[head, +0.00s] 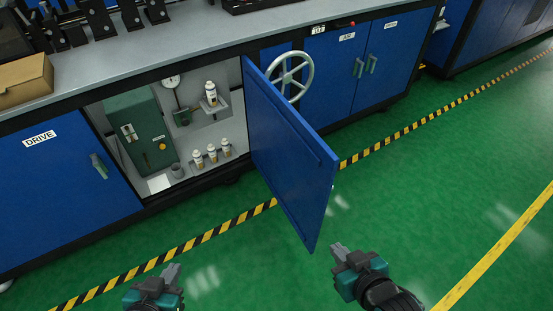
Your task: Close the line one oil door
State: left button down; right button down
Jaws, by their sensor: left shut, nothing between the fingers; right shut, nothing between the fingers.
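The blue oil door (288,155) stands wide open, swung out from the cabinet over the green floor. Its face toward me shows no readable label. Behind it the open compartment shows a green box (142,132), a gauge (171,82) and several white oil bottles (212,154) on shelves. My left gripper (172,272) is shut and empty, low in the picture, left of the door and apart from it. My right gripper (339,249) is shut and empty, just right of the door's lower outer corner; whether it touches the door is not clear.
A blue DRIVE door (65,185) is shut at the left, and an AIR door (333,65) is shut at the right. A handwheel (289,76) sits behind the open door. A cardboard box (24,80) lies on the bench top. The green floor (440,190) is clear.

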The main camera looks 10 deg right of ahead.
aim_at(300, 169)
jog(key=k+l+u, duration=0.2)
jog(key=l, duration=0.25)
jog(key=l+u, duration=0.25)
jog(key=l, duration=0.2)
jog(key=l+u, duration=0.4)
jog(key=l, duration=0.45)
jog(key=l+u, duration=0.3)
jog(key=l, duration=0.6)
jog(key=l+u, duration=0.4)
jog(key=l, duration=1.95)
